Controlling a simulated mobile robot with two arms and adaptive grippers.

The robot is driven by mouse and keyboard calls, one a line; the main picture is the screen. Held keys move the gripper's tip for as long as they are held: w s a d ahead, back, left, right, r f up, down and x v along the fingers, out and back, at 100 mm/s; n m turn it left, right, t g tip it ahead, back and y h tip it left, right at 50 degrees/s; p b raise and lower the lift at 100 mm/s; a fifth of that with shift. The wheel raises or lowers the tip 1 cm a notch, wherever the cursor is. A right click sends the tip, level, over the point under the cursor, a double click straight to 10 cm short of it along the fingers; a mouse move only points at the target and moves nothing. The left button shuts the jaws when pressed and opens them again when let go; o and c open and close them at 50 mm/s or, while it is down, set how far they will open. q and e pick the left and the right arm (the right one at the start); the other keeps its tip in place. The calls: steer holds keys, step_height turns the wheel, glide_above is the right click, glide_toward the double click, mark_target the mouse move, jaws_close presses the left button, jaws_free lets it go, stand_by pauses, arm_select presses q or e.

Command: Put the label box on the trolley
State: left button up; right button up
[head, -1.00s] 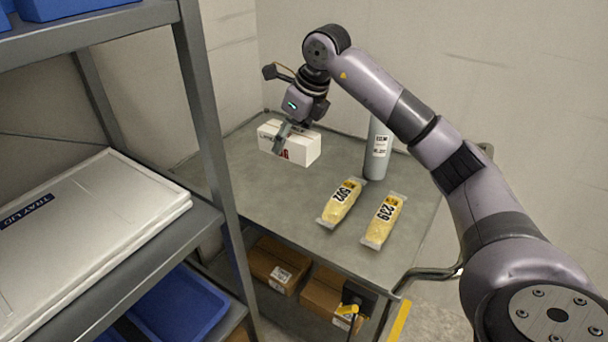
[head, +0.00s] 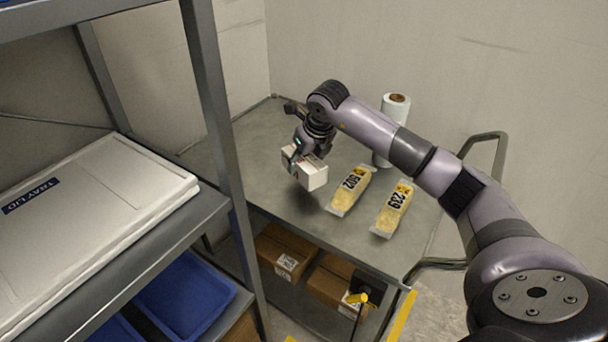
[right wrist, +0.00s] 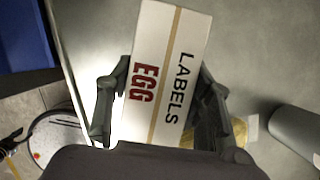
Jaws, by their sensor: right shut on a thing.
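The label box (head: 314,179) is white and reads "EGG LABELS" in the right wrist view (right wrist: 163,75). My right gripper (head: 296,157) is shut on it, with one finger on either side in the right wrist view. The box is tilted in the head view and appears to be just above the trolley's grey top (head: 246,150); whether any edge touches it I cannot tell.
A rack post (head: 222,150) rises at left. The trolley top's left part is clear.

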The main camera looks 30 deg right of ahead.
mark_target(310, 162)
steer(key=shift+f, duration=2.35)
steer(key=shift+f, duration=0.1)
steer(key=o, duration=1.4)
steer(key=shift+o, duration=0.2)
steer(key=shift+s+r, duration=0.1)
steer(key=shift+r, duration=0.3)
steer(key=v, duration=1.1)
steer(key=shift+s+r, duration=0.15)
steer(key=shift+s, duration=0.05)
